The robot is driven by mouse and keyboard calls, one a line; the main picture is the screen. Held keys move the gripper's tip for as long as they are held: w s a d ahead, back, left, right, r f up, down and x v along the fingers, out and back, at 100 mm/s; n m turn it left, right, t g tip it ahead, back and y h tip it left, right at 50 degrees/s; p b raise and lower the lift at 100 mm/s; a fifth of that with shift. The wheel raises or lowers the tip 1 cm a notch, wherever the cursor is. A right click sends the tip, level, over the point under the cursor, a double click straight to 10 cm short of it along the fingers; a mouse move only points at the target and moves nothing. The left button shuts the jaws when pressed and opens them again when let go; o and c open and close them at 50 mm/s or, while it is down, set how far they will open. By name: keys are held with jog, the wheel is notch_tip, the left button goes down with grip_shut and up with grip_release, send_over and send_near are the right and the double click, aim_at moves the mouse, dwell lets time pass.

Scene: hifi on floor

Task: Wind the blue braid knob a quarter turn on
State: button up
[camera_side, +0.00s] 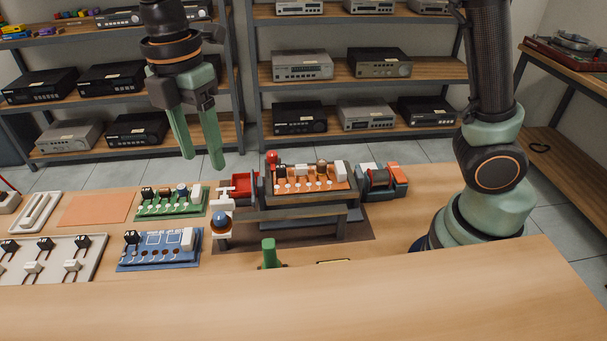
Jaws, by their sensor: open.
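A round blue knob (220,221) sits on a small pale fitting at the front left of a dark raised stand (305,213); it looks like the blue braid knob, but any mark showing its turn is too small to read. My gripper (203,162) points down with its two green fingers apart and nothing between them. It hangs above and slightly left of the knob, clear of it. The stand carries an orange circuit board (322,184) with several small parts. A red block (242,186) is at the stand's left end.
A green board (160,209) and a blue board (150,259) lie left of the stand. A panel with sliders (50,268) is farther left. A green upright piece (269,252) stands in front. The bench front is clear; shelves of electronics stand behind.

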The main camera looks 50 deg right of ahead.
aim_at(218, 215)
jog(key=f, duration=1.2)
jog(key=shift+s+f, duration=0.1)
jog(key=shift+s, duration=0.15)
grip_shut()
